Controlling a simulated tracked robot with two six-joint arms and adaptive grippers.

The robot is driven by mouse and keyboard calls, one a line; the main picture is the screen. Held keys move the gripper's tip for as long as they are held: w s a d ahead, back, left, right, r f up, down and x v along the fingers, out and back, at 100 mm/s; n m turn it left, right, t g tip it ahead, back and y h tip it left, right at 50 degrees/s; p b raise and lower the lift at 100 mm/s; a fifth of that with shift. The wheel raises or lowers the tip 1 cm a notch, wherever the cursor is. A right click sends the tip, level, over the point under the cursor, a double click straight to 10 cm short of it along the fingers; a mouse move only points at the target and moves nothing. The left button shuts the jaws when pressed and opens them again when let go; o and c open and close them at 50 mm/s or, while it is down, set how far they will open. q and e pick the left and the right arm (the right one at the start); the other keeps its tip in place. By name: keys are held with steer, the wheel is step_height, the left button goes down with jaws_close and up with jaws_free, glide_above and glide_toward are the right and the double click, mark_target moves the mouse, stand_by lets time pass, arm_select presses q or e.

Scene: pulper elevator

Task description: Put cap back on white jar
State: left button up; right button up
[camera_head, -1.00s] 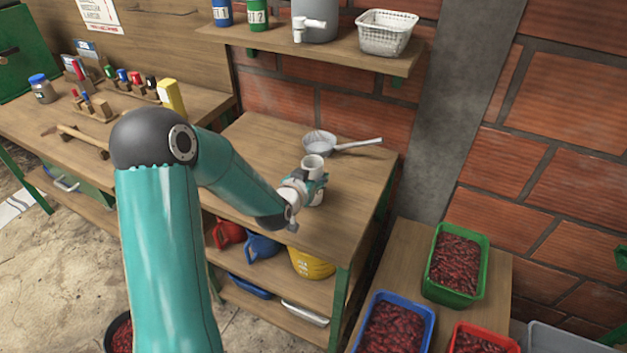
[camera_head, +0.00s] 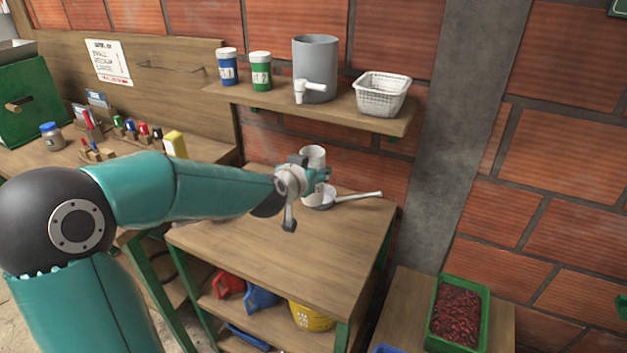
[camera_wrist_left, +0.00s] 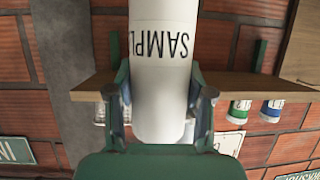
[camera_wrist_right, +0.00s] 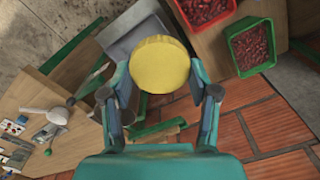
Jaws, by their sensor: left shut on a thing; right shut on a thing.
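The white jar (camera_head: 312,155) is held above the small wooden table by my left gripper (camera_head: 320,174). The left wrist view shows the jar (camera_wrist_left: 163,100) between the fingers, with black "SAMPL" lettering, partly cut off by the frame. The jar's top end shows no cap in the head view. My right gripper (camera_wrist_right: 165,90) is outside the head view. In the right wrist view it is shut on a round yellow cap (camera_wrist_right: 160,63), seen flat side on.
A ladle (camera_head: 352,197) lies on the small table (camera_head: 285,250) behind the jar. Above is a shelf (camera_head: 340,110) with a grey dispenser (camera_head: 316,68), a white basket (camera_head: 382,94) and blue and green canisters. A green crate of red cherries (camera_head: 459,315) stands lower right.

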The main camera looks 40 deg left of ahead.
arm_select(q)
steer(key=shift+r, duration=0.2)
steer(key=o, duration=0.5)
jaws_close()
steer(key=w+d+f+m+h, duration=0.2)
steer(key=d+f, duration=0.9)
steer(key=d, duration=0.1)
steer(key=w+d+f+m+t+h, duration=0.1)
steer(key=w+d+f+m+h, duration=0.1)
steer(key=d+f, duration=0.9)
steer(key=shift+w+d+h, duration=0.2)
steer(key=shift+d+h, duration=0.3)
steer(key=shift+d, duration=0.75)
arm_select(e)
steer(key=a+f+n, duration=0.1)
steer(key=a+f, duration=0.1)
steer(key=f, duration=0.9)
steer(key=a+f+n, duration=0.1)
steer(key=a+f, duration=0.1)
steer(key=f, duration=0.8)
steer(key=shift+w+f+n, duration=0.35)
steer(key=shift+f+n, duration=0.05)
arm_select(q)
steer(key=shift+f, duration=0.1)
